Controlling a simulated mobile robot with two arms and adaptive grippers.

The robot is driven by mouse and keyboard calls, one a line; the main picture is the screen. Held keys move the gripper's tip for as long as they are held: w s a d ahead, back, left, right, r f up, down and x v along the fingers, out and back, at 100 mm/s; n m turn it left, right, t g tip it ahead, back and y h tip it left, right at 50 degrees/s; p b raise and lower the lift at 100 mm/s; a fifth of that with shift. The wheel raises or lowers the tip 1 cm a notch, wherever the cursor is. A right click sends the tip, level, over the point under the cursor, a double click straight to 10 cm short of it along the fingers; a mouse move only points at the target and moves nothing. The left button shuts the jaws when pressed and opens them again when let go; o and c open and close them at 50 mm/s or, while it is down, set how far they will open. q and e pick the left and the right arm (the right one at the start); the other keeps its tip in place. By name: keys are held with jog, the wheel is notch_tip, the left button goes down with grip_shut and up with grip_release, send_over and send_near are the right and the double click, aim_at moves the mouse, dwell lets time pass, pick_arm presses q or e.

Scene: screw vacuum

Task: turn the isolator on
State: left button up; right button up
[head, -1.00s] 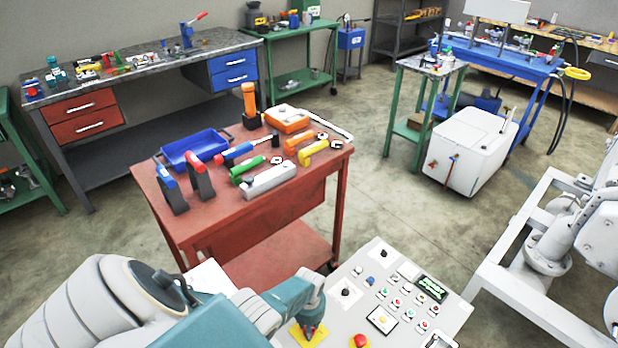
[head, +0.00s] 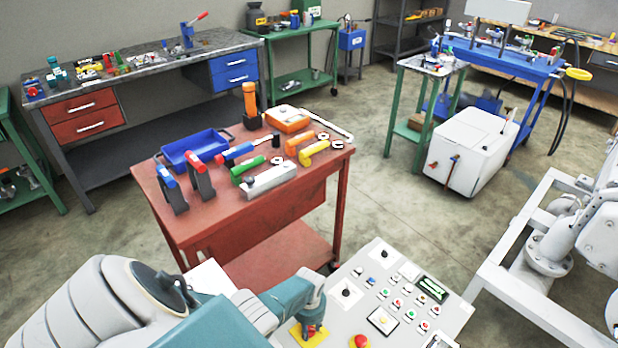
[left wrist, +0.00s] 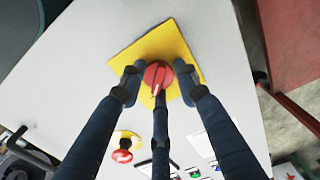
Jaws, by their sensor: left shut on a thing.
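The isolator is a red rotary knob (left wrist: 158,76) on a square yellow plate (left wrist: 165,40), set in the pale control panel. In the left wrist view a white mark on the knob points toward the bottom of the picture, slightly left. My left gripper (left wrist: 158,80) is shut on the knob, with dark fingers around it from both sides and from below. In the head view the left gripper (head: 311,329) stands over the yellow plate (head: 298,335), and the knob is largely hidden by the fingers. My right gripper is in neither view.
The control panel (head: 375,318) carries several small buttons, black selectors and a green display (head: 433,289). A red mushroom button (head: 359,341) sits just right of the isolator. A red tool cart (head: 235,212) stands close behind the panel, with pale pipework frame (head: 520,292) to the right.

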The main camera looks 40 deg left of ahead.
aim_at(310, 330)
pick_arm(q)
jog(key=shift+s+d+f, duration=0.2)
jog(key=shift+s+d, duration=0.15)
jog(key=o, duration=1.1)
jog(key=shift+w+r, duration=0.15)
jog(key=shift+a+r, duration=0.1)
jog(key=shift+a, duration=0.05)
jog(key=shift+w+r, duration=0.15)
jog(key=shift+r, duration=0.3)
notch_tip(310, 330, up, 11)
